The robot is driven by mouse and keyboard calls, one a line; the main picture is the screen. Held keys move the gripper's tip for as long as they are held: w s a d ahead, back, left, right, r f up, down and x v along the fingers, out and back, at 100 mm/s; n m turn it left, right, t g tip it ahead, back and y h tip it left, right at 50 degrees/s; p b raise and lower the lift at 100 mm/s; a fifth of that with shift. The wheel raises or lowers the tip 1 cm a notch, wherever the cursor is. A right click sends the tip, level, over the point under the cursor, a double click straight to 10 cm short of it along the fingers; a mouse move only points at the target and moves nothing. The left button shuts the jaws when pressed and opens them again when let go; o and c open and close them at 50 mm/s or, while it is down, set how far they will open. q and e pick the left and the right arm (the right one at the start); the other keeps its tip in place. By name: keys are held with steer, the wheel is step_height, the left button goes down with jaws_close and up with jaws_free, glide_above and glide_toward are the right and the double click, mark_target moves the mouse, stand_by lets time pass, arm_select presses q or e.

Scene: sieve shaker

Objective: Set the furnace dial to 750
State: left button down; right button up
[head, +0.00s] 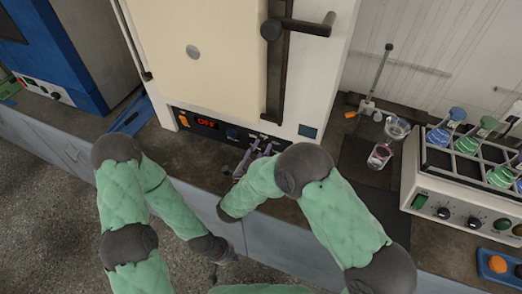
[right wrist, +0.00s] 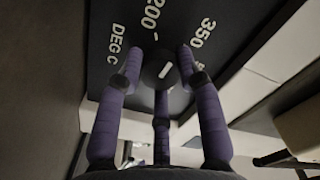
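The furnace (head: 222,70) is a large cream and white box with a dark control strip (head: 215,128) along its lower front. An orange display (head: 207,123) on the strip reads OFF. In the right wrist view the dial (right wrist: 163,72) is a dark round knob with a short white mark, with 200, 350 and DEG C printed around it. My right gripper (head: 258,150) is at the strip. Its purple fingers also show in the right wrist view (right wrist: 157,78), spread around the dial; firm contact cannot be made out. My left gripper (head: 222,268) hangs low in front of the bench, its fingers unclear.
A glass beaker with pink liquid (head: 379,156) stands right of the furnace. A white shaker (head: 425,192) holds several flasks with coloured liquid. A blue tray (head: 497,266) is at the lower right. A blue machine (head: 70,50) stands on the left.

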steer(key=shift+c, duration=1.1)
